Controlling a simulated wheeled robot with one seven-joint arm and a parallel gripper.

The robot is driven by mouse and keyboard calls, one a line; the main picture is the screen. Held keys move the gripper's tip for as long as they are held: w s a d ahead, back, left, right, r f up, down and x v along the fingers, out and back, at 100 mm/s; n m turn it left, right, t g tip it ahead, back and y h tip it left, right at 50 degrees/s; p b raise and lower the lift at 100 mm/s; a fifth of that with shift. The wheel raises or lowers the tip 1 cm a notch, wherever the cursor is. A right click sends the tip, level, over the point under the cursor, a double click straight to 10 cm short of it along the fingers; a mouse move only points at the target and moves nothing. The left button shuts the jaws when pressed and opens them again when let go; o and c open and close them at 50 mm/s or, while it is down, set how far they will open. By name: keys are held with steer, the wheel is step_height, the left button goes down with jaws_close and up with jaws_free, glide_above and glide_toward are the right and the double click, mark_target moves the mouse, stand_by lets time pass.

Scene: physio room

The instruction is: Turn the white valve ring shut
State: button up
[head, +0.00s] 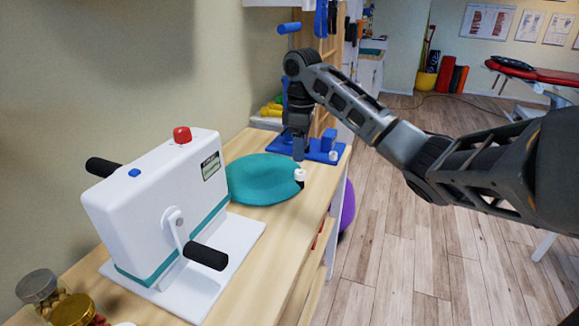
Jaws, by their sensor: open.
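A teal air cushion (262,180) lies on the wooden bench. At its right edge stands a small valve with a white ring (299,174) and a dark part just below it. The ring's turn position is too small to tell. My gripper (299,155) points down just above the white ring, with a small gap seeming to lie between them. Its jaws are open and hold nothing that I can see; the fingertips are small and partly merge with the blue device behind.
A white hand-crank machine (160,207) with black handles and a red knob stands left of the cushion. A blue device (324,147) stands behind my gripper. Two jars (72,310) are at the near left. A purple ball (347,207) lies below the bench's right side. The wooden floor (420,260) is open.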

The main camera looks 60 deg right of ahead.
mark_target(300, 174)
step_height(300, 174, down, 7)
steer(key=shift+f+b, duration=0.15)
steer(key=shift+b, duration=0.45)
steer(key=c, duration=1)
